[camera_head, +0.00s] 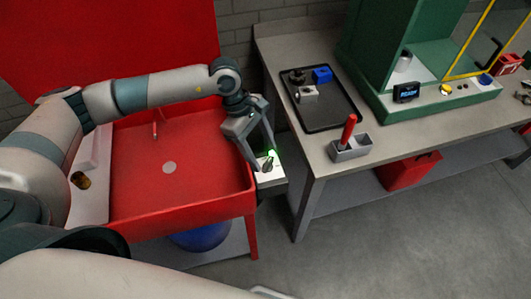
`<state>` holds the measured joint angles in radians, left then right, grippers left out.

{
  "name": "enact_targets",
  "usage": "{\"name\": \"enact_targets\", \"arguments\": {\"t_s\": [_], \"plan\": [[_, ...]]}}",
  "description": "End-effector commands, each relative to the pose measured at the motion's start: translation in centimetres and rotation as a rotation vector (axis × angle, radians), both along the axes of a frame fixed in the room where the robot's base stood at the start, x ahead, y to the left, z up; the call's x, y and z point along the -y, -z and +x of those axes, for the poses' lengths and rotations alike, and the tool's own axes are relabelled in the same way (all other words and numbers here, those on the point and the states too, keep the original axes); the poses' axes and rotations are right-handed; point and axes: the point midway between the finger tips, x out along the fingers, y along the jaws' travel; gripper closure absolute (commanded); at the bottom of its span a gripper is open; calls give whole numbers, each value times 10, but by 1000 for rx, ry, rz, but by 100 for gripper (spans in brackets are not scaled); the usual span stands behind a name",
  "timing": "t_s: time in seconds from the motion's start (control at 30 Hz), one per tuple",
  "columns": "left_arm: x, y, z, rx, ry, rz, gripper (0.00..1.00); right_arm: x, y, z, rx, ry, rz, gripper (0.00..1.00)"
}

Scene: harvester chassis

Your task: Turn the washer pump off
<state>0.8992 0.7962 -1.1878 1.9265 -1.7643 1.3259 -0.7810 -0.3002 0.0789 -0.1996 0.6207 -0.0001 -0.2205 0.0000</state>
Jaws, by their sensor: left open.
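The red washer (182,130) is a basin on legs at the left, with a tall red panel behind it. At its right side sits a small grey box with a white top plate (270,178). A dark switch (268,164) and a green light stand on the plate. My left gripper (265,158) reaches over the washer's right rim, its fingers pointing down at the plate. It is open, with its fingertips around or right beside the switch; I cannot tell if they touch it. The fingers hide part of the plate. My right gripper is out of view.
A grey workbench (290,45) at the right holds a black tray (325,112) with small parts, a grey holder with a red handle (349,130), and a green machine (375,50). A red box (408,172) sits on its lower shelf. The floor in front is clear.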

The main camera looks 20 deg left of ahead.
Motion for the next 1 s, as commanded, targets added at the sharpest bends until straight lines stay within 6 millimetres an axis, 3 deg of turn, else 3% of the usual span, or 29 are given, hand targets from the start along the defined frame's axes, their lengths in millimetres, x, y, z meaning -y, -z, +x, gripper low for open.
{"name": "enact_targets", "arguments": {"t_s": [0.3, 0.63, 0.67, 0.83, 1.0], "plan": [[11, 27, -2, 0, 0, 0, 42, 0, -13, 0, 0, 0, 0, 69], [12, 30, -2, 1, 0, 0, 42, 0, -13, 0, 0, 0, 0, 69], [12, 30, -2, 1, 0, 0, 45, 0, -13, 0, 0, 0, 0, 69], [12, 30, -2, 1, 0, 0, 84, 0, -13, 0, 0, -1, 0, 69], [12, 30, -2, 1, -3, 0, 83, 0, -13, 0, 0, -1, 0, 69]]}}
